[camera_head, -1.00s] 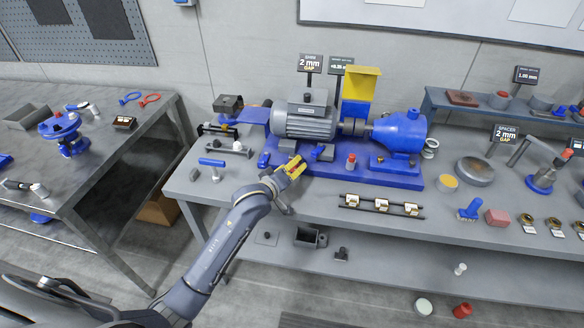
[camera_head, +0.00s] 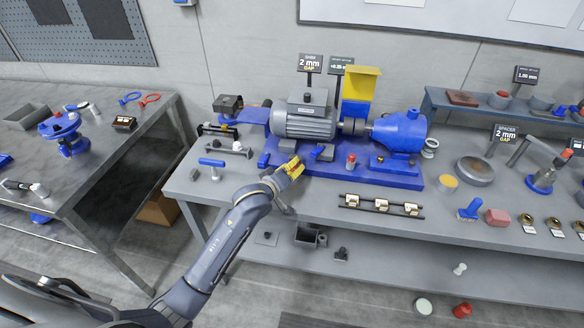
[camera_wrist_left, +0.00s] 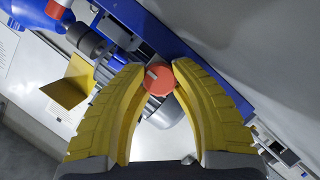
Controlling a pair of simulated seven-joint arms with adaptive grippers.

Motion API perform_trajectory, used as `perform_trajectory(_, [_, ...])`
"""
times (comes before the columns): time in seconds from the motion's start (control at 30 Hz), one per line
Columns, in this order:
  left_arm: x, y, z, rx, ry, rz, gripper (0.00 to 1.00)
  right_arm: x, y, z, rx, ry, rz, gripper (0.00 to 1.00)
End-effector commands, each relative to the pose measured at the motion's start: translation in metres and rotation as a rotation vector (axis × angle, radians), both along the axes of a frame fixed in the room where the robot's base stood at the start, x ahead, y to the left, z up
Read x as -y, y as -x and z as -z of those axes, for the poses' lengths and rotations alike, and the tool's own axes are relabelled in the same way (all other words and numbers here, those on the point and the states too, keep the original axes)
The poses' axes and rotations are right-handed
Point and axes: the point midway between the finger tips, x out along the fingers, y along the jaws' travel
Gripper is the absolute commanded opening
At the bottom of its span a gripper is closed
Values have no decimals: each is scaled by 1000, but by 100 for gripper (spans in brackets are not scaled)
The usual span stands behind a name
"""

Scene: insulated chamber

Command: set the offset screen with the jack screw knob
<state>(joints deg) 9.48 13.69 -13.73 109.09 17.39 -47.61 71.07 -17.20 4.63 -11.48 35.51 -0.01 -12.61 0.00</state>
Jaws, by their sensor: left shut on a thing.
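The jack screw knob (camera_wrist_left: 159,80) is a round orange-red knob with a pale mark on its face, seen in the left wrist view. My left gripper (camera_wrist_left: 158,68) has its yellow fingers closed on either side of it. In the head view my left gripper (camera_head: 294,167) is at the front left edge of the blue base (camera_head: 390,178), below the grey motor (camera_head: 304,120); the knob is mostly hidden between the fingers there. The small dark offset screen (camera_head: 342,65) stands behind the motor, its text too small to read surely. My right gripper is not in view.
A blue pump (camera_head: 402,132) and raised yellow guard (camera_head: 361,85) stand right of the motor. A blue-handled tool (camera_head: 212,162) lies left of my gripper. A rack of light-coloured blocks (camera_head: 380,205) lies at the bench front.

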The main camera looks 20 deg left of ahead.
Motion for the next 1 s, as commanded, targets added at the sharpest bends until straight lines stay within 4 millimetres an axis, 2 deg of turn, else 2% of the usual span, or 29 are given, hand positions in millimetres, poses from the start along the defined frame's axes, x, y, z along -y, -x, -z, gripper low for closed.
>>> perform_trajectory(0.37, [0, -1, -3, -9, -137, -3, 0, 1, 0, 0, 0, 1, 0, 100])
perform_trajectory(1.0, [3, -1, -5, -67, -728, -5, 0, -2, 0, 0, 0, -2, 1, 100])
